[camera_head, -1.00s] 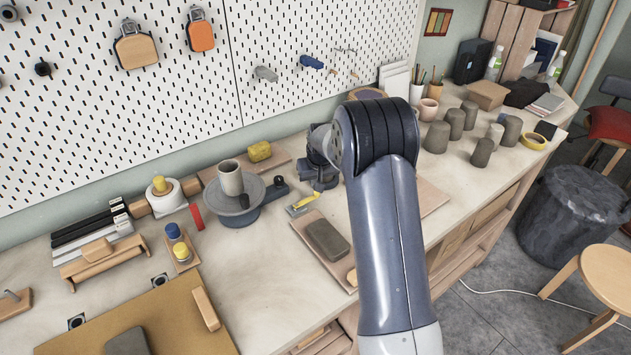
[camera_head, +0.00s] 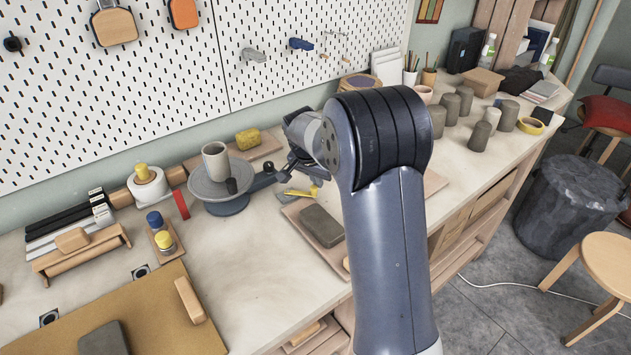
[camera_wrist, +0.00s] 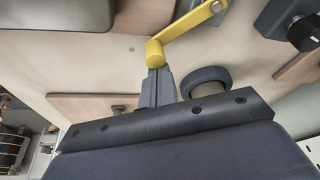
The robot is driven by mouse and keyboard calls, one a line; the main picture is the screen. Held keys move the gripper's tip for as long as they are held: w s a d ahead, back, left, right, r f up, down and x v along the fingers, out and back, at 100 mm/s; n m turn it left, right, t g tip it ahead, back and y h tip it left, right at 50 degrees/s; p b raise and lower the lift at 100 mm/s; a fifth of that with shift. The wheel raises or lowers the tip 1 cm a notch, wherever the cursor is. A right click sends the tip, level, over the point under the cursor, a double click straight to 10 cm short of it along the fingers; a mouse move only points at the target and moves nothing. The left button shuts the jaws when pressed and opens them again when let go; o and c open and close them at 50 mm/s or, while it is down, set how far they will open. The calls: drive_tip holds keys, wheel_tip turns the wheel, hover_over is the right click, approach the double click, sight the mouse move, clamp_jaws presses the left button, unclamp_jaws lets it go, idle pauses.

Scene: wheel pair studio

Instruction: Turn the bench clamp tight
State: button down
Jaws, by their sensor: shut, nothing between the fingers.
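The clamp's body and jaws are not clearly seen.
The turntable (camera_head: 205,188) with a grey cup (camera_head: 215,160) stands left of my gripper. A clay slab (camera_head: 322,226) on a board lies close in front. A yellow sponge (camera_head: 248,139) is behind. Several clay cylinders (camera_head: 480,136) stand at right.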

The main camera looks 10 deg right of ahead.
sight(314, 189)
drive_tip(key=s+m, duration=0.1)
drive_tip(key=m+b, duration=0.1)
drive_tip(key=shift+s+a+f+m+g+h+b, duration=0.1)
drive_tip(key=shift+s+a+m+g+h+b, duration=0.2)
drive_tip(key=shift+s+a+m, duration=0.1)
drive_tip(key=m, duration=0.1)
drive_tip(key=s+a+m+g+b, duration=0.1)
drive_tip(key=shift+s+m, duration=0.25)
drive_tip(key=shift+m, duration=0.15)
drive_tip(key=shift+s+a, duration=0.25)
drive_tip(key=shift+s, duration=0.05)
drive_tip(key=shift+b, duration=0.3)
drive_tip(key=shift+w+a, duration=0.1)
drive_tip(key=shift+w+a+p, duration=0.35)
drive_tip(key=shift+w+a, duration=0.05)
drive_tip(key=shift+w, duration=0.1)
drive_tip(key=shift+r, duration=0.3)
drive_tip(key=v, duration=1)
drive_tip(key=shift+r, duration=0.2)
